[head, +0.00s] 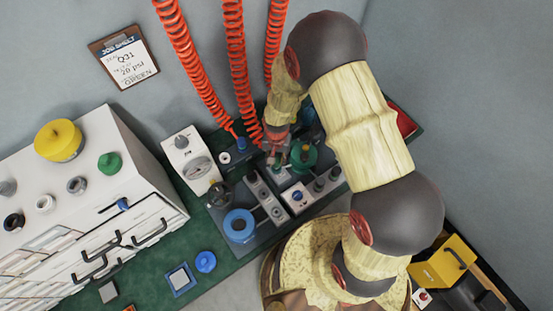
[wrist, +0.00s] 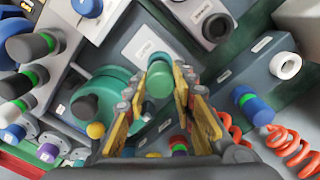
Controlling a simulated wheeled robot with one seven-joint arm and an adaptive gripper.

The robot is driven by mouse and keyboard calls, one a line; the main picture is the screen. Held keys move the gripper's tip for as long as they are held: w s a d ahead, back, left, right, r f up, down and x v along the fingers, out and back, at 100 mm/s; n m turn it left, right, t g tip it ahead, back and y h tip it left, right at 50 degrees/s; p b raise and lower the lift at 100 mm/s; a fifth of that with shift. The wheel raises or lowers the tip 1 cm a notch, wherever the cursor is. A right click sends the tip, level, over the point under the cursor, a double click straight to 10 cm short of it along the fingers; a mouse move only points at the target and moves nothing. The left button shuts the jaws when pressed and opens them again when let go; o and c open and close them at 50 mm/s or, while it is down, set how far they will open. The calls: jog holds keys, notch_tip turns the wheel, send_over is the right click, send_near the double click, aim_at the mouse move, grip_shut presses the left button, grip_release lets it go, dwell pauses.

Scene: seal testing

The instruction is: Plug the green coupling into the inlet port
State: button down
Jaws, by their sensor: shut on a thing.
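My gripper (wrist: 160,105) is shut on a green cylindrical coupling (wrist: 159,77), seen between the yellow-padded fingers in the wrist view. In the head view my gripper (head: 277,152) is over the fixtures at the back of the green bench, and the coupling is too small to make out there. Which opening is the inlet port I cannot tell. A white ring-shaped port (wrist: 287,66) on a grey block lies to the right in the wrist view, apart from the coupling. A dark round port (wrist: 216,27) is on a pale labelled box near the top.
A teal round vessel (head: 303,157) stands close beside my gripper. Orange coiled hoses (head: 236,70) hang behind it. A blue plug (wrist: 256,106) sits near the white ring. A white drawer cabinet (head: 110,200) fills the left. Black-and-green posts (wrist: 30,48) stand at the wrist view's left.

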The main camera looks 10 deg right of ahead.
jog(key=shift+f+b, duration=0.5)
jog(key=shift+f, duration=0.3)
jog(key=c, duration=1.5)
grip_release()
jog(key=shift+o, duration=0.5)
jog(key=shift+r, duration=0.1)
notch_tip(320, 180, up, 12)
